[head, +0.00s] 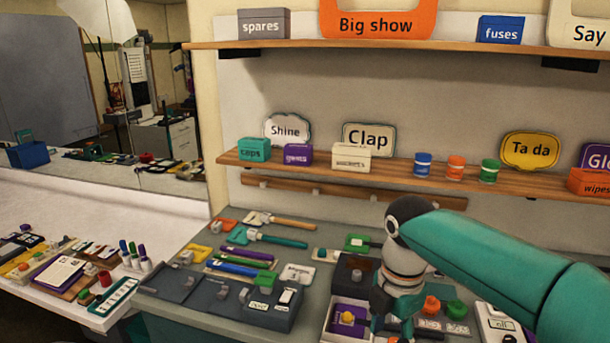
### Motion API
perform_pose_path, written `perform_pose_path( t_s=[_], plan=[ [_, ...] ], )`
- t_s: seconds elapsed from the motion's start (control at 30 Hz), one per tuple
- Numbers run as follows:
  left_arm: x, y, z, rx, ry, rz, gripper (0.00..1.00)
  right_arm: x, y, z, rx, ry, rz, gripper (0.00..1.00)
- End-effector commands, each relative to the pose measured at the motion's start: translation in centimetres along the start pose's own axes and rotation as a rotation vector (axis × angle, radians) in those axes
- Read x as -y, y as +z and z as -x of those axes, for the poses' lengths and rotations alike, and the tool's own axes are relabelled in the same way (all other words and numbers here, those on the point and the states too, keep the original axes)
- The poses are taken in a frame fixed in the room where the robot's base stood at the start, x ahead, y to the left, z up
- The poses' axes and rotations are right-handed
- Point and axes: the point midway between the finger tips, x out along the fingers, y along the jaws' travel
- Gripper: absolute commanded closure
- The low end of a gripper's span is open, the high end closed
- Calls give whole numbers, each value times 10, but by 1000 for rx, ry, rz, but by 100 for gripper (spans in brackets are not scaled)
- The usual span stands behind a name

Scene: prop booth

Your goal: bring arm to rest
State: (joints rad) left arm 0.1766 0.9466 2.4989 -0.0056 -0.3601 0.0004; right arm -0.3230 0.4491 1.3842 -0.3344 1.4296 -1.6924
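My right arm, teal with a dark elbow or wrist joint, reaches in from the right edge of the head view. Its gripper (392,312) points down over the grey workbench (240,222), low in the picture and right of the middle. Its fingers are small and overlap the items behind them, so I cannot tell whether they are open or shut, or whether they touch anything. A box with a purple item and a yellow knob (347,318) lies just left of the gripper. My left arm and gripper are not in view.
A dark panel with switches (270,305), a teal-handled tool (265,238) and several small items crowd the bench. Orange and green knobs (432,304) lie right of the gripper. Two wooden shelves (390,180) with signs and boxes overhang behind. A white table (40,225) stands left.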

Motion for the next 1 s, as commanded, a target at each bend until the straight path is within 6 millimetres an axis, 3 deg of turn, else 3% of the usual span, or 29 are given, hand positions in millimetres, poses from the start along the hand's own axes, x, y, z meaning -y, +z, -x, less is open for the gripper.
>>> perform_pose_path(
  t_s=[0.37, 0.57, 0.63, 0.8, 0.9, 1.0],
  plan=[
    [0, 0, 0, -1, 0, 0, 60, -13, -7, -90, -78, 9, -270, 48],
    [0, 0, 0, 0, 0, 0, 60, -9, -18, -164, -154, 2, -534, 48],
    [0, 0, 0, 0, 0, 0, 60, -3, -26, -197, -191, -7, -666, 48],
    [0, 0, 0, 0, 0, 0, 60, 35, -55, -293, -298, -63, -1146, 48],
    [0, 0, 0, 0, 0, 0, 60, 69, -75, -338, -347, -108, -1478, 48],
    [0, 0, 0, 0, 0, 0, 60, 103, -92, -366, -374, -149, -1775, 48]
  ],
)
